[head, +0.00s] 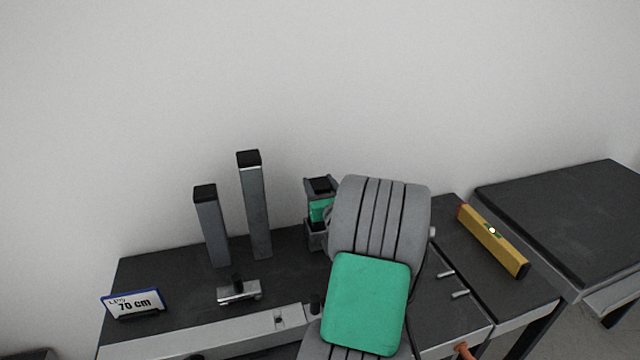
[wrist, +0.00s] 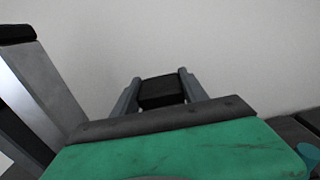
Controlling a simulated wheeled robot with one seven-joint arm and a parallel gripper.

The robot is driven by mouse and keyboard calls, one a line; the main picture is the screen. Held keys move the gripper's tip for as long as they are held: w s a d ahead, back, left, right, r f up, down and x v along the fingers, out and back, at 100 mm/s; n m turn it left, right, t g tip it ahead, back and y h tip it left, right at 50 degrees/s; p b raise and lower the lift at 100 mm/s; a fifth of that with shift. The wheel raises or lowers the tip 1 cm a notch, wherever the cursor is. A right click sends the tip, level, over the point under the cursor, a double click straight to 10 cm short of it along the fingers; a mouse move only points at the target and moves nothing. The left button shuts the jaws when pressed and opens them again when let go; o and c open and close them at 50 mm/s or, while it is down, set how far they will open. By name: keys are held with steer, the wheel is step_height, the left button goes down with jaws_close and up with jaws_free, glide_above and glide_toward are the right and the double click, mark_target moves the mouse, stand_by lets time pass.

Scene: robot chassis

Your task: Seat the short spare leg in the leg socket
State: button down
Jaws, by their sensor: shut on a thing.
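My gripper (head: 321,187) is upright-side on at the back of the dark bench, beside the standing legs. It is shut on a black-capped piece (head: 322,184), which looks like the spare leg; its black end also shows between the fingertips in the wrist view (wrist: 160,91). Most of its length is hidden by the gripper and arm. A shorter grey leg (head: 211,230) and a taller grey leg (head: 255,210), both black-capped, stand upright to the left. A grey block (head: 315,236) shows below the gripper; I cannot tell whether it is the leg socket or part of the hand.
A yellow spirit level (head: 492,240) lies on the right. A separate dark table (head: 570,215) stands further right. My arm hides the bench's middle.

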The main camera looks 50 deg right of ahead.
steer(key=shift+f+b, duration=1.5)
steer(key=shift+f, duration=0.55)
steer(key=c, duration=0.9)
jaws_free()
steer(key=o, duration=0.4)
steer(key=shift+f, duration=0.1)
steer(key=b+v, duration=0.1)
steer(key=v, duration=0.7)
